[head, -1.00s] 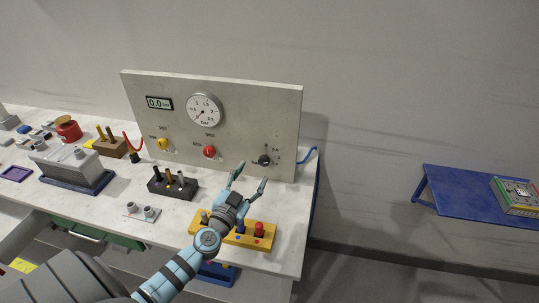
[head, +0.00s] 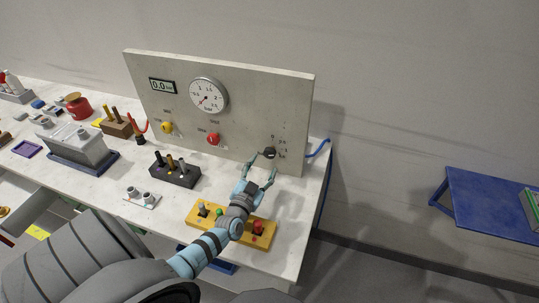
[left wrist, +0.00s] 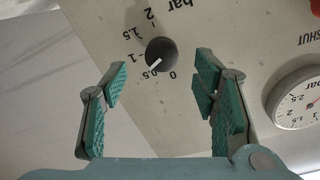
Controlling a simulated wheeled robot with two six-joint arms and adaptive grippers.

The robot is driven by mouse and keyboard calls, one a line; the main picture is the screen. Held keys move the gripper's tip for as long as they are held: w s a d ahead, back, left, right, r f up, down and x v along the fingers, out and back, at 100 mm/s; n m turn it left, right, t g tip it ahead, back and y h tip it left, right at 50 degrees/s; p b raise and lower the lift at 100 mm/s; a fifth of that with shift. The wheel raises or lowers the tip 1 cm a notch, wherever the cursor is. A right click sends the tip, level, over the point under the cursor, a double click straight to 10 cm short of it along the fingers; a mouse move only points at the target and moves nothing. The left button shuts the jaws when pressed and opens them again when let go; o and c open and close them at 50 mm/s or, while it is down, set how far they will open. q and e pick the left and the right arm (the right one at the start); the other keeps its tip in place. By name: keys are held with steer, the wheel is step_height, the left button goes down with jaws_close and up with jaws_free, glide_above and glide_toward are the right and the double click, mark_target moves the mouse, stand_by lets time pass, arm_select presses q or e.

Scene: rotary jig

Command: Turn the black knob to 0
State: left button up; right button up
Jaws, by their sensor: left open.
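The black knob (head: 270,153) sits at the lower right of the upright grey panel (head: 235,120). In the left wrist view the knob (left wrist: 162,52) is round, with a white pointer aimed near the 0.5 mark on a scale from 0 to 2 bar. The 0 mark lies beside 0.5, to its right in that view. My left gripper (head: 263,169) is open and empty just in front of the panel. In the left wrist view the gripper's (left wrist: 160,82) fingers stand apart, with the knob beyond and between their tips. I cannot see any contact. My right gripper is not in view.
The panel also carries a dial gauge (head: 208,96), a display (head: 162,86), a yellow knob (head: 166,127) and a red knob (head: 213,139). A yellow block (head: 205,220) with coloured pegs lies below my left gripper. A black block (head: 174,176) stands left of it.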

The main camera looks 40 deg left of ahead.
mark_target(269, 155)
arm_select(q)
steer(key=b+x, duration=0.2)
steer(key=x, duration=0.4)
steer(key=shift+w+a+r+b, duration=0.1)
steer(key=shift+w+r+b, duration=0.1)
steer(key=shift+w+b, duration=0.15)
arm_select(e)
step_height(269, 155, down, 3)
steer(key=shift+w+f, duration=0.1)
arm_select(q)
steer(key=shift+c, duration=0.6)
steer(key=c, duration=1)
steer(key=shift+c, duration=0.2)
